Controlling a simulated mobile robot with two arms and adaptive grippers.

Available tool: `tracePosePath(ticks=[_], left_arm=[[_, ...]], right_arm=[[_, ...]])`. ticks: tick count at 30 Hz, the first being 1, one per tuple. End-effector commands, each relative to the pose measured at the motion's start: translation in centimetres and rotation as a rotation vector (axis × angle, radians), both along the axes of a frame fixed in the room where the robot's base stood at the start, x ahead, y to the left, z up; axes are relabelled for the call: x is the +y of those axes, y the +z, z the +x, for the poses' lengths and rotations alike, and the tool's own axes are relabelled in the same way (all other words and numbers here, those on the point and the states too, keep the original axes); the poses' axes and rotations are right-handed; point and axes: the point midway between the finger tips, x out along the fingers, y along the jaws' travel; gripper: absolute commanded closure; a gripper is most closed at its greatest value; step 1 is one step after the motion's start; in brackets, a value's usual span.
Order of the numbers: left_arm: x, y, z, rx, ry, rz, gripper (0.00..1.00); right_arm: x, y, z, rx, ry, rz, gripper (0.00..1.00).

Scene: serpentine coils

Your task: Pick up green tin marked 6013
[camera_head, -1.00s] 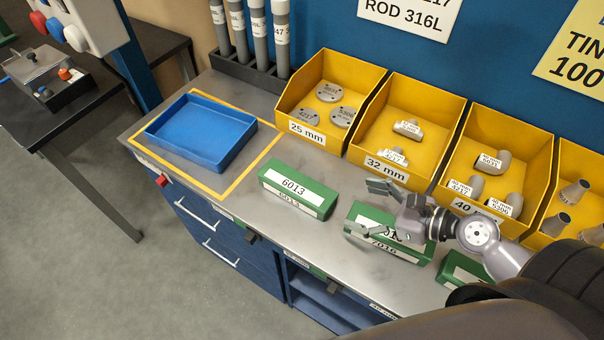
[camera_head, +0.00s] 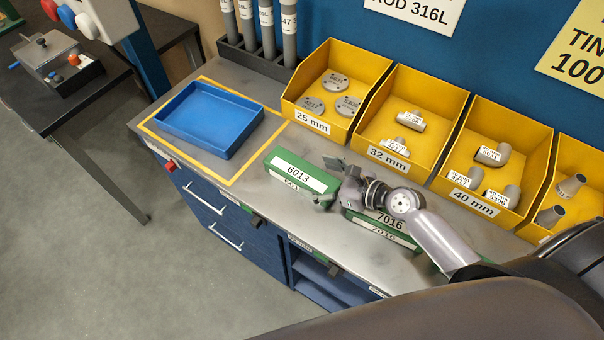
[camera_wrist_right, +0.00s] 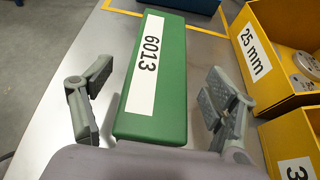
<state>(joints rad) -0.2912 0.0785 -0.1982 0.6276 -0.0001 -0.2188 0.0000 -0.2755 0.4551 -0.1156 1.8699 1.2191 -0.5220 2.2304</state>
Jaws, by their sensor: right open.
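The green tin marked 6013 (camera_head: 289,181) lies on the grey workbench, between the blue tray and the tin marked 7016. My right gripper (camera_head: 327,182) is at the tin's right end in the head view. In the right wrist view the tin (camera_wrist_right: 174,75) lies lengthwise ahead, its near end between the two fingers of the open gripper (camera_wrist_right: 155,108). A gap shows on each side, so the fingers do not appear to touch it. My left gripper is not in view.
The blue tray (camera_head: 172,122) stands inside a yellow outline at the left. Yellow bins (camera_head: 311,122) of fittings line the back. Another green tin, marked 7016 (camera_head: 368,233), lies partly behind my right arm. Grey rods stand in a rack (camera_head: 252,61).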

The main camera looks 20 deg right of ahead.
Motion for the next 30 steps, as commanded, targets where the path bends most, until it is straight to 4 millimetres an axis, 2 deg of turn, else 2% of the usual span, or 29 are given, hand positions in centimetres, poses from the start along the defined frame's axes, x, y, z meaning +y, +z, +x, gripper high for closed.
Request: tracePosePath(ticks=[6,16,30], left_arm=[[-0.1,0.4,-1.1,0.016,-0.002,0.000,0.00],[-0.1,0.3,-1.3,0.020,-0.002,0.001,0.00],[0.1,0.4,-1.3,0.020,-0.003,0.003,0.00]], right_arm=[[1.9,-1.1,2.6,-0.001,0.001,0.000,0.20],[2.3,-1.5,3.0,0.000,0.001,0.000,0.20],[2.3,-1.5,3.0,0.000,0.002,0.001,0.51]])
